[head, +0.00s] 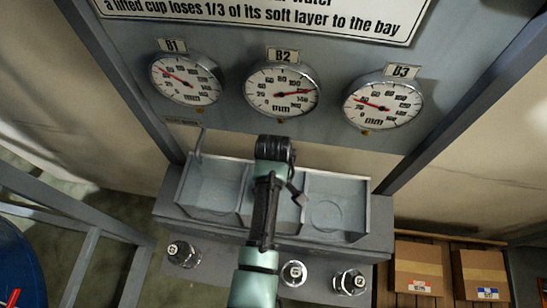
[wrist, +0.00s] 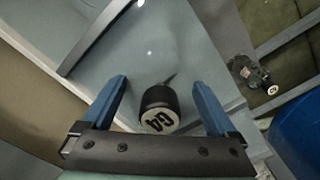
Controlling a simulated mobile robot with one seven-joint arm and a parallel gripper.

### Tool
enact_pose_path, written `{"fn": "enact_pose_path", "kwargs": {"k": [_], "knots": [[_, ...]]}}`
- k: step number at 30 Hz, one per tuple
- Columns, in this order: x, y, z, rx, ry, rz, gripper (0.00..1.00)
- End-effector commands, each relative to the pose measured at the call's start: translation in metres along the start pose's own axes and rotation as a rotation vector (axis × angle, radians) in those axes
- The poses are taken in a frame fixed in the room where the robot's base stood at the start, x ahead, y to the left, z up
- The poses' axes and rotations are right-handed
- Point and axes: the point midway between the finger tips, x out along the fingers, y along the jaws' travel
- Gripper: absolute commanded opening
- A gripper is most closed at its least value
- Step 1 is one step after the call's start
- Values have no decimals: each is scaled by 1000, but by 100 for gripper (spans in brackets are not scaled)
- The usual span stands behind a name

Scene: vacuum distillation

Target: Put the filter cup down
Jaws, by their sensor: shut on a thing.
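The filter cup (wrist: 158,108) is dark and round, with a pale end face marked with what looks like "G4". In the wrist view it sits between the two blue fingers of my gripper (wrist: 160,88), which is shut on it. Behind the cup is the pale grey floor of a bay, with a small dark shadow beside the cup. I cannot tell whether the cup touches the floor. In the head view my arm reaches over the tray (head: 338,232), and the cup and fingertips are hidden.
The tray has several bays split by low walls; the right bay (head: 327,214) is empty. Gauges B1 (head: 186,79), B2 (head: 281,90) and B3 (head: 383,103) hang above. Boxes (head: 418,268) stand at right.

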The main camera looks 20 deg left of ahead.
Motion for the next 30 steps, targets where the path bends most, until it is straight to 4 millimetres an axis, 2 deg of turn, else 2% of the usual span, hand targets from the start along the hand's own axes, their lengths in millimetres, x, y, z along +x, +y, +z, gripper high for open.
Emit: {"fn": "enact_pose_path", "kwargs": {"k": [8, 14, 17, 27, 30], "knots": [[0, 0, 0, 0, 0, 0, 100], [-13, 1, -1, 0, 2, 2, 100], [-28, 1, -1, 1, 3, 3, 100], [-99, 1, -1, 0, 3, 3, 100], [-114, 1, 0, 1, 1, 1, 100]]}}
